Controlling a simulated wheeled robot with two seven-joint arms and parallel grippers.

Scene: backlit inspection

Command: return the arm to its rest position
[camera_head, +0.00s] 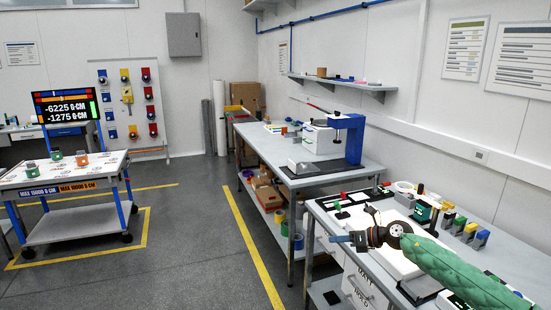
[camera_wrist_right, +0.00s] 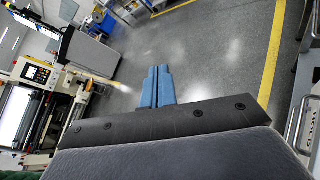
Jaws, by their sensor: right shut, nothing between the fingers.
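My right arm, in a green padded sleeve (camera_head: 455,272), comes in from the lower right of the head view. My right gripper (camera_head: 338,239) reaches left over the near edge of the right-hand bench (camera_head: 327,215). Its blue fingers (camera_wrist_right: 157,85) are together and empty in the right wrist view, with grey floor behind them. The arm hides part of the bench top. My left arm and gripper are not in view.
The near bench holds small coloured blocks (camera_head: 459,224) and a white roll (camera_head: 403,187). A blue press (camera_head: 355,138) stands on the farther bench. A wheeled table (camera_head: 75,228) stands at left. The grey floor (camera_head: 190,260) between is clear.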

